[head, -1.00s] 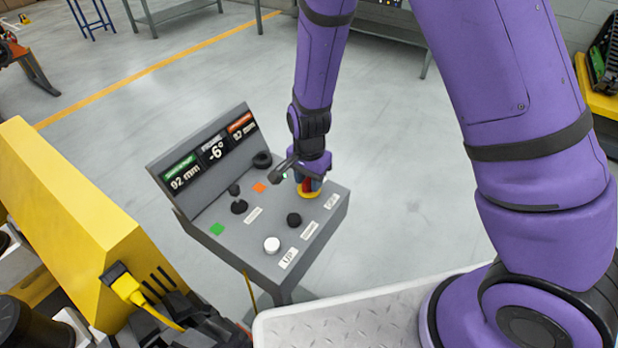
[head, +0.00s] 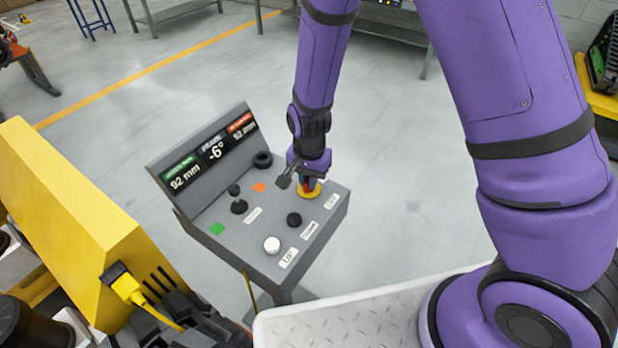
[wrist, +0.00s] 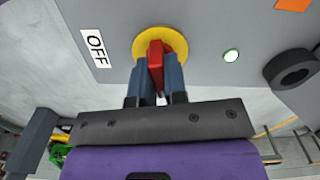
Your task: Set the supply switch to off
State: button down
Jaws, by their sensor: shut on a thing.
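The supply switch is a red handle (wrist: 156,62) on a round yellow plate (wrist: 178,40) at the far right corner of the grey console. The yellow plate also shows in the head view (head: 309,193). My gripper (wrist: 157,68) is shut on the red handle, with one blue finger on each side of it. A white OFF label (wrist: 95,48) lies to the left of the plate in the wrist view. In the head view, the fingers and wrist partly hide the handle.
The console (head: 255,232) also bears a white button (head: 271,245), a black button (head: 294,219), a joystick (head: 239,206) and a black ring-shaped knob (wrist: 291,68). A small lit lamp (wrist: 231,56) is near the switch. A yellow housing (head: 85,205) stands at the left.

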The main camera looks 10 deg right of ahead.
jog(key=n, duration=0.4)
jog(key=shift+n, duration=0.3)
jog(key=n, duration=0.3)
jog(key=shift+n, duration=0.3)
jog(key=n, duration=0.7)
jog(key=c, duration=1.2)
grip_release()
jog(key=shift+o, duration=0.2)
notch_tip(320, 180, up, 11)
